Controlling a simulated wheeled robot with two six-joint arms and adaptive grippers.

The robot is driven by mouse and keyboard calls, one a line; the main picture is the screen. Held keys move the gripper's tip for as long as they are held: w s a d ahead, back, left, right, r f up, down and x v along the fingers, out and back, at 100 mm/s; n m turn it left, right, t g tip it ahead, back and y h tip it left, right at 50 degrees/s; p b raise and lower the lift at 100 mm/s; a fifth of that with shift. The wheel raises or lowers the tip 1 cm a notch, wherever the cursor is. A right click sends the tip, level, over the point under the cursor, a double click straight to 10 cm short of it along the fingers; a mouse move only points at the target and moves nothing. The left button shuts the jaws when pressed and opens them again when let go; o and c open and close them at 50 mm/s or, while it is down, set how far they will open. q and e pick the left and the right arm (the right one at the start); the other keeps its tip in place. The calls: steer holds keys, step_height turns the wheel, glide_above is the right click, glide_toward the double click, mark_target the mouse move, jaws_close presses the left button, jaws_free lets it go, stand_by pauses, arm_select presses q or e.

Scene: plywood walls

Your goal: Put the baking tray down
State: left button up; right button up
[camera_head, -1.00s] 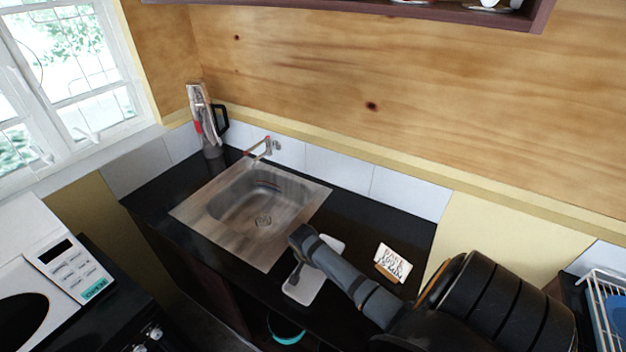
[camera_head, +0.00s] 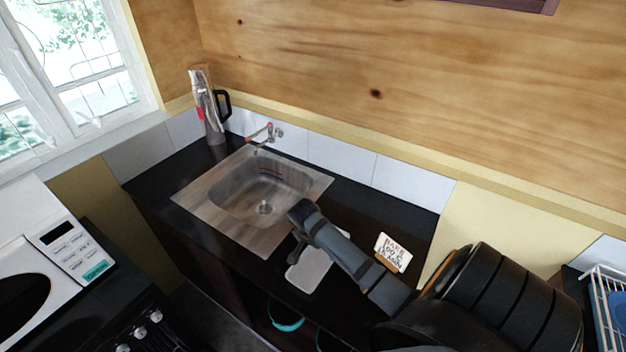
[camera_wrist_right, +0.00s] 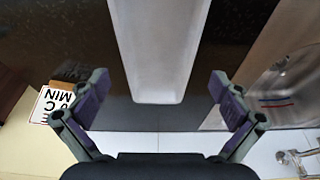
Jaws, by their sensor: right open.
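The baking tray (camera_head: 312,268) is a pale grey-white rectangle. It appears to lie flat on the black counter between the sink and the small sign, partly hidden by my right arm in the head view. In the right wrist view the tray (camera_wrist_right: 158,50) runs from the top edge to the middle, with its rounded near end between my finger lines. My right gripper (camera_wrist_right: 153,100) is open, its two fingers apart on either side of that end and not touching it. In the head view the right gripper (camera_head: 297,240) is dark and over the tray's sink side. My left gripper is not in view.
A steel sink (camera_head: 215,225) with a tap (camera_head: 265,133) is left of the tray. A small lettered sign (camera_head: 394,252) stands on the counter to the right. A kettle (camera_head: 209,110) is in the back corner. A microwave (camera_head: 50,250) and a dish rack (camera_head: 603,300) are at the sides.

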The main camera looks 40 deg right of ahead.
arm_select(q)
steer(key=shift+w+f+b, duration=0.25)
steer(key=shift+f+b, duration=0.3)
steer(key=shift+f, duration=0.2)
arm_select(e)
steer(key=v, duration=0.6)
steer(key=shift+r, duration=0.1)
